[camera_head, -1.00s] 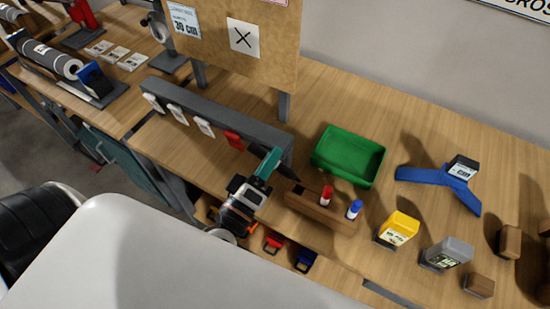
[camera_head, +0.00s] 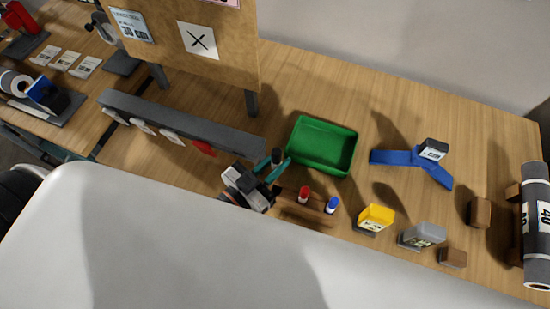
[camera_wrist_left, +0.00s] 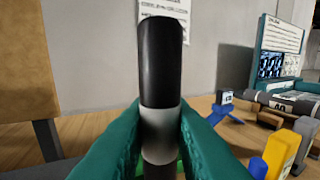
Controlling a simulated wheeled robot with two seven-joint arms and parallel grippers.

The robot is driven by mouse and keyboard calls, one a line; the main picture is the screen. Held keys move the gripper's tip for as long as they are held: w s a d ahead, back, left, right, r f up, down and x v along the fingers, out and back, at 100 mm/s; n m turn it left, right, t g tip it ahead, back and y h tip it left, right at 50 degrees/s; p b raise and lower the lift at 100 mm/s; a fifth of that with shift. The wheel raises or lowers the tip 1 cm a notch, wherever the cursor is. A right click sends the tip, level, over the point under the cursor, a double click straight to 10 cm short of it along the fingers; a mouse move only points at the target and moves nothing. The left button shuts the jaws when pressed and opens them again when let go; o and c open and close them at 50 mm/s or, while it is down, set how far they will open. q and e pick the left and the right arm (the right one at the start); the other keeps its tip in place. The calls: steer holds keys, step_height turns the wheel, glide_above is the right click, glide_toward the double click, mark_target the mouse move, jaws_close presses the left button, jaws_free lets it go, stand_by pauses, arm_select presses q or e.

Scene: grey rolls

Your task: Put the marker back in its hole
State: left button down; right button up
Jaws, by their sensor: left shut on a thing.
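A black marker (camera_wrist_left: 160,62) with a pale band stands upright between the teal fingertips in the left wrist view. Its dark top also shows in the head view (camera_head: 275,155). My left gripper (camera_head: 271,168) is shut on it, at the left end of the brown wooden block (camera_head: 292,208). A red marker (camera_head: 304,194) and a blue marker (camera_head: 332,204) stand in this block. The block's left end and any hole there are hidden by my gripper, so I cannot tell whether the marker's lower end is above or inside it. My right gripper is out of view.
A green tray (camera_head: 326,172) lies just behind the block. A yellow bin (camera_head: 376,217) and a grey bin (camera_head: 424,234) stand to the right. A grey rail (camera_head: 180,122) and a board (camera_head: 190,45) stand left.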

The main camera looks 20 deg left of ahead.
arm_select(q)
steer(key=shift+w+f, duration=0.1)
steer(key=shift+f, duration=0.2)
steer(key=shift+n+y, duration=0.4)
steer(key=shift+y, duration=0.2)
steer(key=shift+f+b, duration=2.45)
steer(key=shift+f, duration=1.3)
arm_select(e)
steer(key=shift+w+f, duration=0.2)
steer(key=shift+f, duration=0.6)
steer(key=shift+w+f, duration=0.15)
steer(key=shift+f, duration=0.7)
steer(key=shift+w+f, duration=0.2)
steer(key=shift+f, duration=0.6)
arm_select(q)
steer(key=shift+p, duration=0.85)
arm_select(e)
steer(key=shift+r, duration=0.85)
arm_select(q)
steer(key=shift+f+b, duration=2.25)
steer(key=shift+f, duration=1.1)
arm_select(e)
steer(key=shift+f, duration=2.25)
arm_select(q)
steer(key=c, duration=1.2)
jaws_free()
steer(key=shift+c, duration=0.2)
